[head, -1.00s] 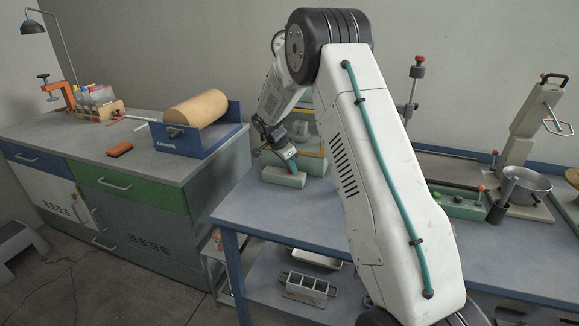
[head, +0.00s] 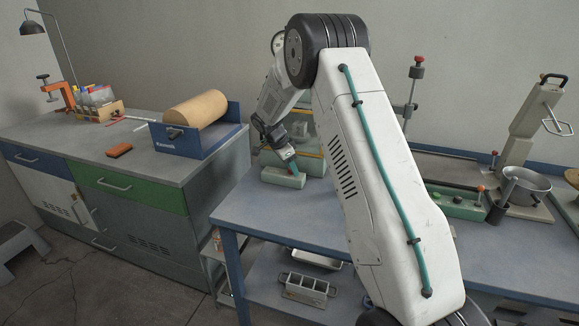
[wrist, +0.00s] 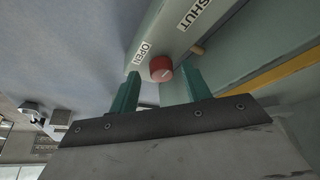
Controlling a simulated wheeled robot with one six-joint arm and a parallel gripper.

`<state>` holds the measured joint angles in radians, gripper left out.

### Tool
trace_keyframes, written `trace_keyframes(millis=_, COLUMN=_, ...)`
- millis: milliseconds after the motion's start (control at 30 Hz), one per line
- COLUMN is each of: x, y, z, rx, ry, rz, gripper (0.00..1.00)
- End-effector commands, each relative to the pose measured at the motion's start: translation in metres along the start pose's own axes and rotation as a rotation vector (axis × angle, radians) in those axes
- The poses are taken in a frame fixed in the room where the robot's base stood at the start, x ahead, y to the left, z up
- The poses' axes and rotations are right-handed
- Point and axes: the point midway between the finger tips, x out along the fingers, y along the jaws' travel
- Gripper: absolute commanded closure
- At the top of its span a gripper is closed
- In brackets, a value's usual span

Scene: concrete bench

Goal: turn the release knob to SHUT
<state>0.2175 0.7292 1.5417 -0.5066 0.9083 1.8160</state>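The release knob is red and round and sits on the face of a pale green box (head: 283,178) on the blue bench. In the wrist view the knob (wrist: 161,68) lies between and just beyond the tips of my two teal fingers. An OPEN label (wrist: 141,52) is at its upper left and a SHUT label (wrist: 194,14) at its upper right. My gripper (wrist: 162,74) is open, with a gap on either side of the knob; contact is not visible. In the head view my gripper (head: 289,160) is at the box, and the knob is not clearly visible.
A blue roll holder (head: 190,145) stands on the left counter. The bench front is clear.

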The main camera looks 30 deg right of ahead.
Motion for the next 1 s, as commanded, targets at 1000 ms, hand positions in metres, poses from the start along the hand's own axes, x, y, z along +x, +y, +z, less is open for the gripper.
trace_keyframes(millis=1000, x=-0.079, y=0.001, z=0.000, rx=-0.001, ry=0.000, rz=-0.002, gripper=0.52)
